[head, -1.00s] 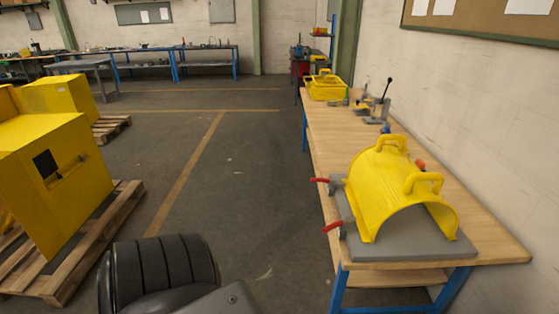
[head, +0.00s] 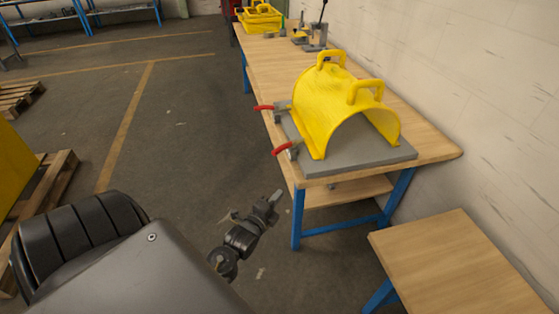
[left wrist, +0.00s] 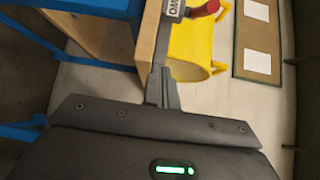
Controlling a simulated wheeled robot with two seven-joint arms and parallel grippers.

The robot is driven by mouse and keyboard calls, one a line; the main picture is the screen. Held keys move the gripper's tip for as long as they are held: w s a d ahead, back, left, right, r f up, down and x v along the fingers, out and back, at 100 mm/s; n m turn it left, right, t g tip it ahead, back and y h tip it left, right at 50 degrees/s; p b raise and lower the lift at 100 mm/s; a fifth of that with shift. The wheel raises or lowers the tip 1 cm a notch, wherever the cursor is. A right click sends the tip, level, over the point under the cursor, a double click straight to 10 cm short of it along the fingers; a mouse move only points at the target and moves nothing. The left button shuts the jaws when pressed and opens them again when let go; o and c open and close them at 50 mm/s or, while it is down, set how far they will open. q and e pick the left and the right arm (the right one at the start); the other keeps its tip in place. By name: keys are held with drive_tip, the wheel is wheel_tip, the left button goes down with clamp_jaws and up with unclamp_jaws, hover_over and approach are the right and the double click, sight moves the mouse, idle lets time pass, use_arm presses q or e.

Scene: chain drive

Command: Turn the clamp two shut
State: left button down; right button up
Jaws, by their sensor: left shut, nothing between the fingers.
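The yellow arched guard (head: 335,100) with two handles stands on a grey base plate (head: 355,157) on the bench. Two red clamp handles stick out leftward from the plate's left side: the nearer one (head: 285,148) and the farther one (head: 264,107). I cannot tell from the head view which is clamp two. My left gripper (head: 275,197) is in front of the bench, below and apart from the nearer handle.
The wooden bench (head: 435,150) has blue legs. A second wooden table (head: 460,260) stands at the lower right. A yellow crate (head: 260,18) and fixtures (head: 310,35) are at the bench's far end.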

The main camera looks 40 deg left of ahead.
sight(282, 149)
use_arm(q)
drive_tip(key=w+a+r+b, duration=0.2)
drive_tip(key=w+a, duration=0.1)
drive_tip(key=w, duration=0.1)
drive_tip(key=w+a+r+m+t+b, duration=0.1)
drive_tip(key=w+a+r+b, duration=0.1)
drive_tip(key=w+a+r, duration=0.1)
drive_tip(key=shift+w+a+r, duration=0.35)
drive_tip(key=shift+w+a, duration=0.2)
drive_tip(key=shift+w, duration=0.75)
use_arm(e)
drive_tip(key=shift+w+d+f, duration=0.1)
drive_tip(key=shift+d+f, duration=0.1)
drive_tip(key=shift+f, duration=0.5)
drive_tip(key=shift+w+d+f, duration=0.1)
drive_tip(key=shift+d+f, duration=0.15)
drive_tip(key=shift+f, duration=0.4)
drive_tip(key=shift+w+d+f, duration=0.1)
drive_tip(key=shift+d+f, duration=0.1)
drive_tip(key=shift+f, duration=0.5)
use_arm(q)
drive_tip(key=shift+w+m, duration=0.1)
drive_tip(key=shift+m, duration=0.2)
use_arm(e)
drive_tip(key=shift+f, duration=0.15)
